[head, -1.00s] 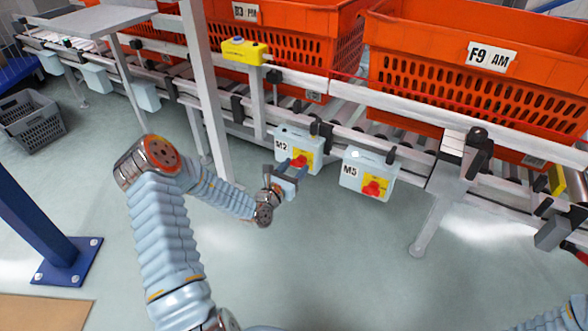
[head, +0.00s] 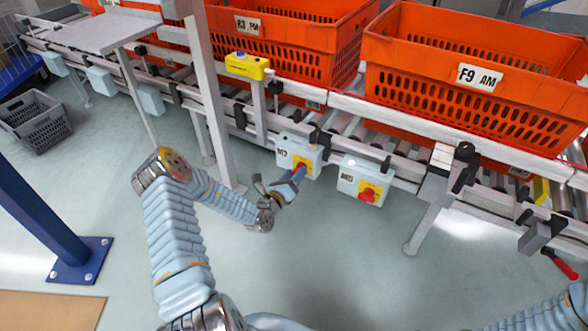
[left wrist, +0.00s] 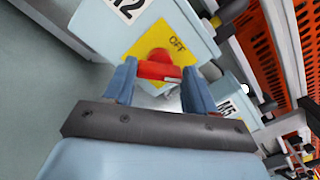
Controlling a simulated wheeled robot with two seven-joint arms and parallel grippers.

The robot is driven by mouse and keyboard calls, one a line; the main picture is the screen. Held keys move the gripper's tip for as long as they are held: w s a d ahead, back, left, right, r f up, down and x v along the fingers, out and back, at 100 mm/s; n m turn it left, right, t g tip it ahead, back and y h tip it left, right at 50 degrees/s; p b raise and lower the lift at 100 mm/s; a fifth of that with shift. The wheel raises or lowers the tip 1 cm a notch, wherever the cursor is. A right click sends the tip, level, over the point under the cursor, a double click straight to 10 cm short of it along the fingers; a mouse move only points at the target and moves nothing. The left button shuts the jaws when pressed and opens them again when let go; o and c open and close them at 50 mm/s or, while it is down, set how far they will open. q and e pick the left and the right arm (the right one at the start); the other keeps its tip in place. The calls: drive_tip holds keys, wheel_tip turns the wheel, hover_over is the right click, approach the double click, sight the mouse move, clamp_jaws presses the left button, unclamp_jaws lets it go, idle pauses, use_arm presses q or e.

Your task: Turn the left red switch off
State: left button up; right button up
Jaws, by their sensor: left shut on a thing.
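The left switch box (head: 287,150), light blue-grey with a yellow plate, hangs on the conveyor's side rail. Its red switch (head: 301,163) is partly hidden by my left gripper (head: 299,174) in the head view. In the left wrist view the red knob (left wrist: 158,66) sits between the two blue fingers, which are shut on it. The word OFF (left wrist: 177,44) shows on the yellow plate beside the knob. The right switch box M5 (head: 350,174) has its own red switch (head: 368,195), apart from my gripper. My right gripper is out of view; part of my right arm shows at the lower right.
Orange totes (head: 410,42) stand on the roller conveyor above the boxes. A yellow box (head: 247,66) sits on a post on the rail. A grey crate (head: 36,121) and a blue post (head: 45,215) stand at left. Floor below the switches is clear.

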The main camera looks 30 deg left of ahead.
use_arm(q)
drive_tip(key=n+p, duration=0.4)
drive_tip(key=n, duration=0.6)
drive_tip(key=shift+f+p, duration=0.15)
drive_tip(key=shift+p, duration=0.25)
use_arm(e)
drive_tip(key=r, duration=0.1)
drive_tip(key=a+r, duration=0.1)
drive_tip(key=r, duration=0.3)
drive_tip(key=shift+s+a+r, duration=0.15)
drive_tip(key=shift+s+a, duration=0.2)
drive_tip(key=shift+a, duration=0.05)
use_arm(q)
drive_tip(key=shift+a+n, duration=0.1)
drive_tip(key=shift+n, duration=0.4)
drive_tip(key=o, duration=1)
drive_tip(key=shift+o, duration=0.2)
drive_tip(key=shift+s, duration=0.1)
